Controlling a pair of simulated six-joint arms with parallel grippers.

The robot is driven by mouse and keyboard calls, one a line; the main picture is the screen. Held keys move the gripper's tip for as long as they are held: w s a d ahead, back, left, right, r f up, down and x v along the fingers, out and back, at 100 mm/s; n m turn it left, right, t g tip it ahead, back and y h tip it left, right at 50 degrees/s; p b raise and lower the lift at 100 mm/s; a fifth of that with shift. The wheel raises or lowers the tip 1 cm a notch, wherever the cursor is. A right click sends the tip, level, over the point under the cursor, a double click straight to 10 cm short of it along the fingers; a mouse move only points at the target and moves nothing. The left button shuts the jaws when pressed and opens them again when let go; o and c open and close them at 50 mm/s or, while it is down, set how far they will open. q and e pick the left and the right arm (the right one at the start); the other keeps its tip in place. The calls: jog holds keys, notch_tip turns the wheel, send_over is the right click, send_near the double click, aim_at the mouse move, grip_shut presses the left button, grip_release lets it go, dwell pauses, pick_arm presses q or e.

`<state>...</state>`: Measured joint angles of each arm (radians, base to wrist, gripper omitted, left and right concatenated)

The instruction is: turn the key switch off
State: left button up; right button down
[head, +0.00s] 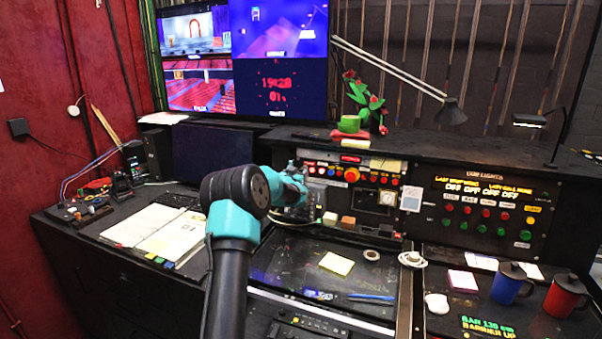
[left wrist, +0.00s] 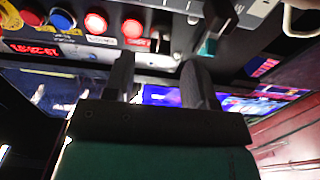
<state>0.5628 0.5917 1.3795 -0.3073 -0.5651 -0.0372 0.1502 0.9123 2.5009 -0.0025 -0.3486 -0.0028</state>
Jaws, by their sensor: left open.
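My left gripper (head: 298,192) is at the left end of the raised control panel (head: 365,190) in the head view. In the left wrist view its two dark fingers (left wrist: 158,80) stand apart with nothing seen between them. A dark, upright switch-like piece with a teal edge (left wrist: 214,28) is above the right finger in that view. I cannot tell for certain whether it is the key switch. A smaller dark piece (left wrist: 160,40) is beside the red buttons (left wrist: 132,29). In the head view my gripper and arm hide part of the panel's left end. My right gripper is not in view.
A large monitor (head: 285,55) stands behind the panel. A cue lights panel (head: 490,212) with several coloured buttons is to the right. A blue mug (head: 507,285) and a red mug (head: 563,296) stand at front right. An open script (head: 158,230) lies left of my arm.

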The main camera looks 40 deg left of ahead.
pick_arm(q)
jog(key=shift+x, duration=1.65)
jog(key=c, duration=0.9)
